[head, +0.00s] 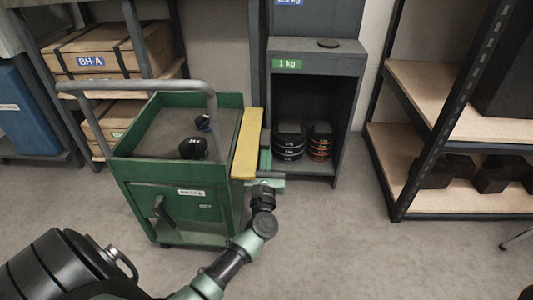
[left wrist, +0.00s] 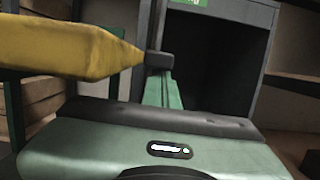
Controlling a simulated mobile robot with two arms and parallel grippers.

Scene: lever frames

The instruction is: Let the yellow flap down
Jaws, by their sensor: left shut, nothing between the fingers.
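The yellow flap (head: 248,143) is a long panel along the right side of the green cart (head: 180,210). It looks raised, roughly level near the cart's rim. In the left wrist view the yellow flap (left wrist: 60,48) comes in from the left, its end close to my fingertips. My left gripper (head: 265,141) is shut and empty, just right of the flap. It also shows in the left wrist view (left wrist: 159,64), with dark tips beside the flap's end. I cannot tell whether they touch. My right gripper is not in view.
The cart's tray holds a black round weight (head: 193,148) and a smaller dark item (head: 203,122). A grey cabinet (head: 345,120) with stacked weights (head: 320,142) stands behind my left gripper. A shelf rack (head: 440,215) is at right. Floor between cart and rack is clear.

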